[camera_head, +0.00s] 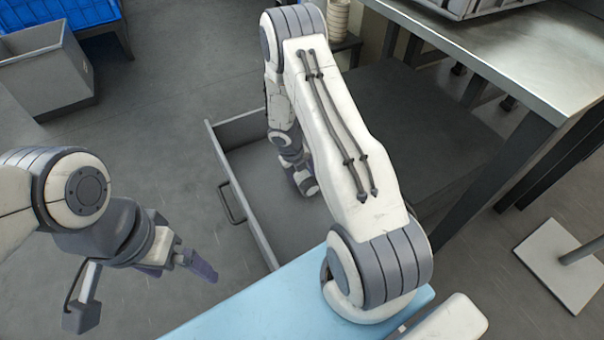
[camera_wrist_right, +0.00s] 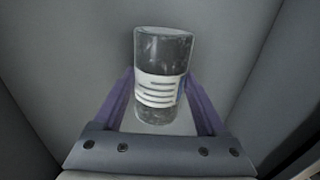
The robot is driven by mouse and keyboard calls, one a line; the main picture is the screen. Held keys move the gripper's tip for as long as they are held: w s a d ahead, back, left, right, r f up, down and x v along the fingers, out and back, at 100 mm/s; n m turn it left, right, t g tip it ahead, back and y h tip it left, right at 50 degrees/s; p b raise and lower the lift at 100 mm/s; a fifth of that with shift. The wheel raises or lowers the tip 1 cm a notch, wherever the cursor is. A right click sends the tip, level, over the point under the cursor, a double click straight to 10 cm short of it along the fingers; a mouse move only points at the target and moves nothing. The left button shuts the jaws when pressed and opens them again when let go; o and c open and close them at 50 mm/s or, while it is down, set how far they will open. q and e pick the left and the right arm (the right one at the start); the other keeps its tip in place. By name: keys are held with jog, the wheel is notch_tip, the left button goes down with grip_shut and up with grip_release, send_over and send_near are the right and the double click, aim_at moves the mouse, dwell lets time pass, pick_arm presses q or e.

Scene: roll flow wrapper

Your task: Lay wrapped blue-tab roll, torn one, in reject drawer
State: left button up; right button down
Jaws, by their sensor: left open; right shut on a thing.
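A dark roll (camera_wrist_right: 163,52) in clear wrap, with a white printed label and a blue strip at the label's right edge, shows in the right wrist view. My right gripper (camera_wrist_right: 158,84) is shut on it, with one purple finger on each side. Grey walls surround them, inside the open reject drawer (camera_head: 238,190). In the head view my right arm reaches down into the drawer and hides the roll. I cannot tell whether the roll touches the drawer floor, and no tear is clear. My left gripper (camera_head: 203,269) is open and empty, left of the drawer's front.
A light blue surface (camera_head: 270,305) lies in front of the drawer. A steel table (camera_head: 500,55) stands at right. A grey bin (camera_head: 45,75) and a blue crate (camera_head: 95,15) are at upper left. The floor left of the drawer is clear.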

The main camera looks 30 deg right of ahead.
jog(key=shift+f, duration=0.4)
grip_release()
jog(key=shift+r, duration=0.1)
jog(key=p+v, duration=0.7)
jog(key=v, duration=0.3)
jog(key=shift+r, duration=0.2)
jog(key=shift+f, duration=0.1)
jog(key=b+x, duration=0.7)
jog(key=x, duration=0.3)
jog(key=shift+f+b, duration=0.3)
jog(key=shift+r+p, duration=0.35)
jog(key=shift+r, duration=0.2)
